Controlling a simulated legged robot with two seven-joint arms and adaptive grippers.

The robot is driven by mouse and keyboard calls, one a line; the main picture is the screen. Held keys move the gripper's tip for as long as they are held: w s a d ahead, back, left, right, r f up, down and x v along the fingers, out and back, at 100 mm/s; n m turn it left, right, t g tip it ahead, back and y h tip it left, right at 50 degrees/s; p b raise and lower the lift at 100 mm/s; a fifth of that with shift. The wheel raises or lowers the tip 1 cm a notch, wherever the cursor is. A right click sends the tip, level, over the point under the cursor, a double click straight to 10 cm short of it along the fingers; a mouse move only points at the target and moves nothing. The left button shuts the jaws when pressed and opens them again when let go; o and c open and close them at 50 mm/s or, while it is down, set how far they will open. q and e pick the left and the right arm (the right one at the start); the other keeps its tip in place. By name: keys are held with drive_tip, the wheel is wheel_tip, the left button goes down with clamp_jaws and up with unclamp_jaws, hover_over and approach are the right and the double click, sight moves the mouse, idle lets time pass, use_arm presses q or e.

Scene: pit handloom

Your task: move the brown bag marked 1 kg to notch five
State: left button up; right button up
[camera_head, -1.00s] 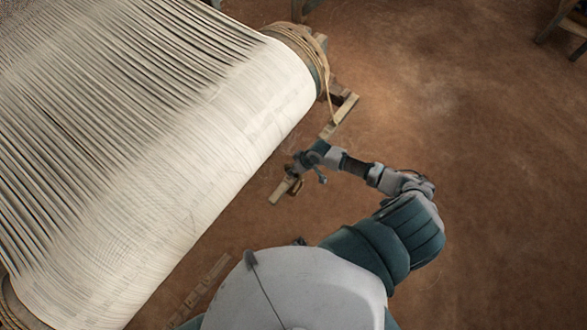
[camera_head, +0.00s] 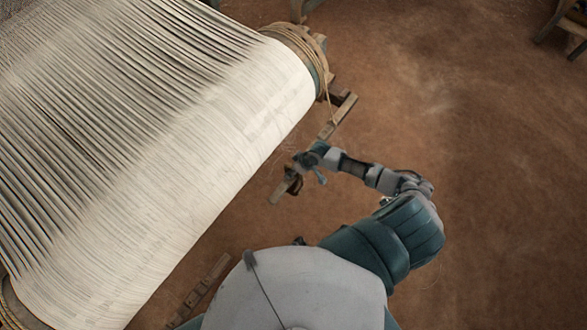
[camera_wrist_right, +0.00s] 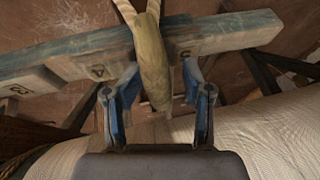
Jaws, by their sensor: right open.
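The brown bag (camera_wrist_right: 152,65) hangs by a pale loop over a notched wooden beam (camera_wrist_right: 228,32) in the right wrist view. Its 1 kg mark does not show. The loop sits between a mark like 4, to its left, and a mark like 5, just to its right. My right gripper (camera_wrist_right: 160,80) is open, one finger on each side of the bag; contact cannot be told. In the head view the right gripper (camera_head: 298,170) is at the beam's lower part, with the small dark bag (camera_head: 292,186) partly hidden beside it. My left gripper is not in view.
The loom's cloth roller (camera_head: 215,150) with white warp fills the left, close beside the beam. Rope (camera_head: 300,40) winds around its far end. A short wooden piece (camera_head: 200,290) lies at lower left.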

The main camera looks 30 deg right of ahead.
drive_tip(key=v, duration=1.2)
drive_tip(key=shift+w, duration=0.1)
drive_tip(key=s+a+f+n, duration=0.1)
drive_tip(key=s+a, duration=0.7)
drive_tip(key=a, duration=0.3)
drive_tip(key=s+d+r+m+h, duration=0.2)
drive_tip(key=s+r+m+h, duration=0.1)
drive_tip(key=s, duration=0.6)
wheel_tip(320, 180, down, 23)
drive_tip(key=g, duration=0.1)
drive_tip(key=s+d+f+g, duration=0.1)
drive_tip(key=s+d+f, duration=0.1)
drive_tip(key=s+f, duration=1)
wheel_tip(320, 180, down, 4)
drive_tip(key=shift+s+r+h, duration=0.2)
drive_tip(key=shift+h, duration=0.1)
